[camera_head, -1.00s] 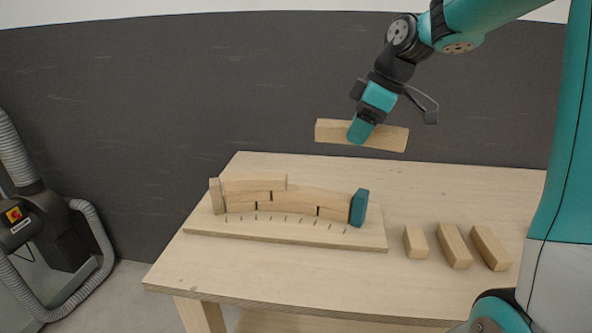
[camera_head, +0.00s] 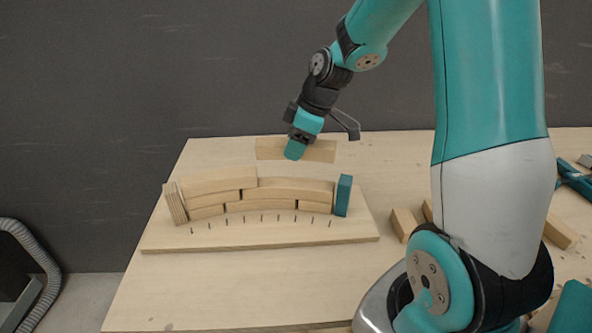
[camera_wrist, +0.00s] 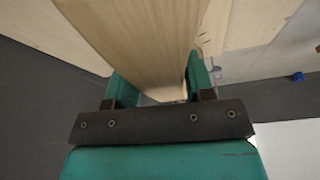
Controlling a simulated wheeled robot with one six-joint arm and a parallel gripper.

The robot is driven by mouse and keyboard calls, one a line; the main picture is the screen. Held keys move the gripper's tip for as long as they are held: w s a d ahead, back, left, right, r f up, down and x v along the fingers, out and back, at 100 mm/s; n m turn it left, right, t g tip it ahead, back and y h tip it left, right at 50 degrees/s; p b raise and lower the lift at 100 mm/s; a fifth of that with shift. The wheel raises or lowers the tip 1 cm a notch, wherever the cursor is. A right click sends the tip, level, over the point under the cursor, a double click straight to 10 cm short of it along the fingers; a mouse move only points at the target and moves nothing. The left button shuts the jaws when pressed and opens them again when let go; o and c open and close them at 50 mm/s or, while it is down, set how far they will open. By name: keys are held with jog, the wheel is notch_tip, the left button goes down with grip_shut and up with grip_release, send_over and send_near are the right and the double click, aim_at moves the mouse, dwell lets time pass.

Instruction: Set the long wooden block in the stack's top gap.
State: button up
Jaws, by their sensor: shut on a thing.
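My gripper (camera_head: 294,150) is shut on the long wooden block (camera_head: 270,148), a pale bar held roughly level in the air behind and above the stack in the head view. In the wrist view the block (camera_wrist: 135,45) runs away from between the two teal fingers of my gripper (camera_wrist: 155,90). The stack (camera_head: 215,200) is a gently curved wall of pale blocks on a board (camera_head: 250,238). Its top row has a block at the left, standing higher than the long curved block to its right. A teal end piece (camera_head: 343,196) stands upright at the stack's right end.
An upright wooden end piece (camera_head: 175,203) leans slightly at the stack's left. Several thin pegs line the board's front. Loose wooden blocks (camera_head: 403,224) lie on the table (camera_head: 210,290) to the right, partly hidden by my arm. The table's front left is clear.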

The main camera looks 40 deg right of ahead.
aim_at(290, 182)
notch_tip(290, 182, down, 8)
jog(key=shift+r, duration=0.25)
jog(key=shift+f, duration=0.15)
jog(key=o, duration=1)
